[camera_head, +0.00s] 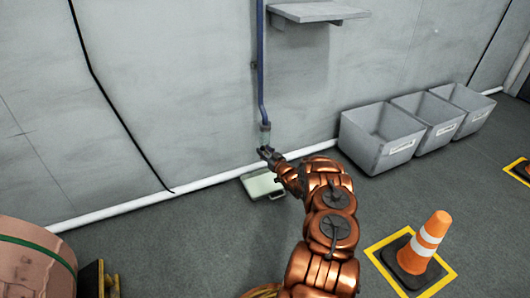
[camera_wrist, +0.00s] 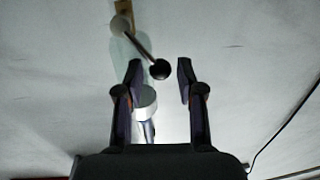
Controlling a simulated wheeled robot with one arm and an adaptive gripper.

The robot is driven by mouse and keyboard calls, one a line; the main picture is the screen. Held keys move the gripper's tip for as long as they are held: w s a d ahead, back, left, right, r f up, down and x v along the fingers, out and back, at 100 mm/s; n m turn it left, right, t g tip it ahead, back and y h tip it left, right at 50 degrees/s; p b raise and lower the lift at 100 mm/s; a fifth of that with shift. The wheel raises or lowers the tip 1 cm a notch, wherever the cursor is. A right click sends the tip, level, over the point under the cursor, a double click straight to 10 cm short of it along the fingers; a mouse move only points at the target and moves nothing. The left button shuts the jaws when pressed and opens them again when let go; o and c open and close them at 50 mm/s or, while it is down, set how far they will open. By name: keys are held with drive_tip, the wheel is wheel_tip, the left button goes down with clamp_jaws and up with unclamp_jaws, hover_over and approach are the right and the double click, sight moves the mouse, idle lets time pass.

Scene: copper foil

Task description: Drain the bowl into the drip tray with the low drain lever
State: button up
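The low drain lever (camera_wrist: 141,47) shows in the wrist view as a thin rod with a black knob (camera_wrist: 160,69) on its end. My gripper (camera_wrist: 160,75) is open, with the knob between its two fingertips in the picture; I see no contact, and depth is unclear. Behind the lever is a pale, see-through shape, likely the bowl (camera_wrist: 118,50), with a white collar (camera_wrist: 146,101). In the head view my gripper (camera_head: 266,152) is at the wall, just below the blue pipe's end. The pale green drip tray (camera_head: 258,185) lies on the floor below, partly hidden by my arm.
A blue pipe (camera_head: 261,70) runs down the wall, beside a grey shelf (camera_head: 315,12). Several grey bins (camera_head: 385,150) stand along the wall at right. An orange cone (camera_head: 430,238) stands at front right, and a copper-coloured roll (camera_head: 30,265) at lower left. The floor left of the tray is clear.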

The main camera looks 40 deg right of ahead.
clamp_jaws()
drive_tip(key=shift+r, duration=0.15)
drive_tip(key=shift+s+d+r+m+p, duration=0.15)
drive_tip(key=shift+d+m+p, duration=0.25)
drive_tip(key=shift+m+p, duration=0.5)
drive_tip(key=shift+s+d+r+m+p, duration=0.1)
drive_tip(key=shift+d+m+p, duration=0.35)
drive_tip(key=shift+m, duration=0.75)
drive_tip(key=shift+o, duration=1.5)
unclamp_jaws()
drive_tip(key=shift+s, duration=0.1)
